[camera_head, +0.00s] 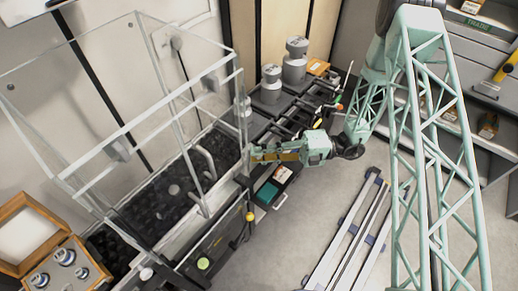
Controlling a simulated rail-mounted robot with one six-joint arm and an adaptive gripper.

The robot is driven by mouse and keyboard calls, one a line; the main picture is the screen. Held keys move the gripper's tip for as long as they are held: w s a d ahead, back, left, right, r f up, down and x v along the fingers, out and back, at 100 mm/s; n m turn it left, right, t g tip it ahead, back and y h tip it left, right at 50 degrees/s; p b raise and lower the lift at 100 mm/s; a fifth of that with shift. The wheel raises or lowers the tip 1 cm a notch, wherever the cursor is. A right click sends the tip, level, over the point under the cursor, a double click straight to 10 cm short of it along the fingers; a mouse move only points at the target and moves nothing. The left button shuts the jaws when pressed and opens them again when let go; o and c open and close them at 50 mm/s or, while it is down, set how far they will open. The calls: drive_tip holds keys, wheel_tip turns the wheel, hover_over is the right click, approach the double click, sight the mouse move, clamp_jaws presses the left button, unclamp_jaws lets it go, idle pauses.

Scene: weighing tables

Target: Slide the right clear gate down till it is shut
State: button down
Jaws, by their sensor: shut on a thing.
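The clear weighing enclosure (105,135) stands on the dark table at the left, with pale frame edges. The right clear gate (206,135) is a transparent pane at the enclosure's right end, and its edges are hard to make out. My gripper (252,156) reaches in from the right and is level, at the gate's right edge. It is shut on what looks like the gate's edge or handle. The held part is small and mostly hidden by the fingers. I cannot tell how large a gap is left under the gate.
An open wooden box of weights (48,262) stands at front left. Grey cylindrical weights (271,84) stand on the rack behind my gripper. A yellow knob (250,216) and green button (203,263) are on the table front. Rails (345,235) lie on the floor at right.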

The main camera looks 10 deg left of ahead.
drive_tip(key=shift+f, duration=0.65)
drive_tip(key=c, duration=2.4)
unclamp_jaws()
drive_tip(key=shift+d, duration=0.1)
drive_tip(key=v, duration=1.1)
drive_tip(key=shift+w+d, duration=0.15)
drive_tip(key=shift+d, duration=0.25)
